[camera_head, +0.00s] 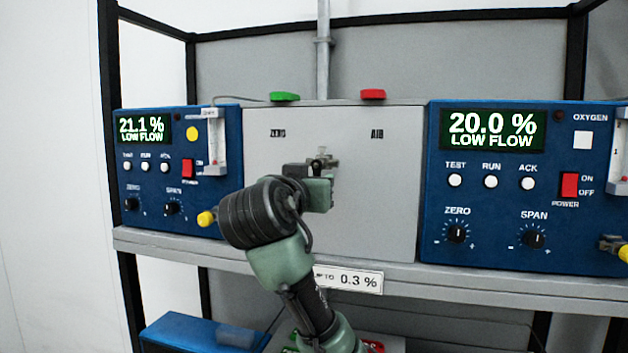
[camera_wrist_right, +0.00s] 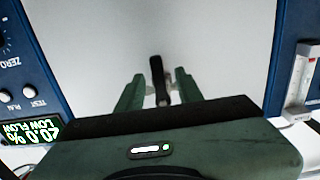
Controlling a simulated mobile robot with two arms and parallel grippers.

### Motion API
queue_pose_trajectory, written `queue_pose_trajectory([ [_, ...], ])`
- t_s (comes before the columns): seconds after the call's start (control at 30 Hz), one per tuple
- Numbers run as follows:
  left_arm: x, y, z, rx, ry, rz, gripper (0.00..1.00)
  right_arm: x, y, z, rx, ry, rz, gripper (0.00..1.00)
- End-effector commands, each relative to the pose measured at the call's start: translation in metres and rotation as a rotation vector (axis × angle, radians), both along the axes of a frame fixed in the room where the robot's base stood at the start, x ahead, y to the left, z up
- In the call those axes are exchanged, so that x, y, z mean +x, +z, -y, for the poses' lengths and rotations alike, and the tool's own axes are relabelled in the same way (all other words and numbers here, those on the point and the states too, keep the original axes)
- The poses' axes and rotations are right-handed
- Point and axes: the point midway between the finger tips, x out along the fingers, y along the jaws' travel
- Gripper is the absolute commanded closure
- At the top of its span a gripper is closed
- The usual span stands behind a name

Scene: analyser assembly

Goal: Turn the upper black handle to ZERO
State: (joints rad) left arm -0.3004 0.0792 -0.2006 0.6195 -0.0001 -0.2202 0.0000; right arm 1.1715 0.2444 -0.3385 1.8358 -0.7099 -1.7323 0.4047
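The upper black handle (camera_wrist_right: 158,76) stands on the grey panel (camera_head: 385,205) between the two blue analysers. In the right wrist view it runs roughly up and down the picture, between the green fingers of my right gripper (camera_wrist_right: 158,91). The fingers are apart, with gaps beside the handle. In the head view my right gripper (camera_head: 318,175) is at the panel, below the ZERO label (camera_head: 278,133) and AIR label (camera_head: 377,134), and hides most of the handle. A metal valve fitting (camera_head: 322,161) shows just above it. My left gripper is not in view.
The left analyser (camera_head: 150,190) reads 21.1 %, the right analyser (camera_head: 490,205) 20.0 %; both show LOW FLOW. A green tag (camera_head: 285,96) and a red tag (camera_head: 373,94) sit atop the panel. The shelf edge (camera_head: 450,280) runs below. A blue box (camera_head: 190,333) is lower left.

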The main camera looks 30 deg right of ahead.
Motion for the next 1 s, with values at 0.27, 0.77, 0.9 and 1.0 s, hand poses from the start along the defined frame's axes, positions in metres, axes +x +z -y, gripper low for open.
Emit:
queue_pose_trajectory([
  [0.27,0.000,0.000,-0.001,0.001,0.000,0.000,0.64,0.000,0.000,0.000,0.000,0.000,0.000,1.00],
  [0.77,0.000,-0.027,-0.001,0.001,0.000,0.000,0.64,0.004,-0.004,-0.005,0.108,0.004,0.125,1.00],
  [0.9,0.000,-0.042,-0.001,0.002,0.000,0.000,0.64,0.006,-0.004,-0.007,0.186,0.004,0.215,1.00],
  [1.0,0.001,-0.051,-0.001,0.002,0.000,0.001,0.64,0.008,-0.002,-0.009,0.247,0.005,0.286,1.00],
])
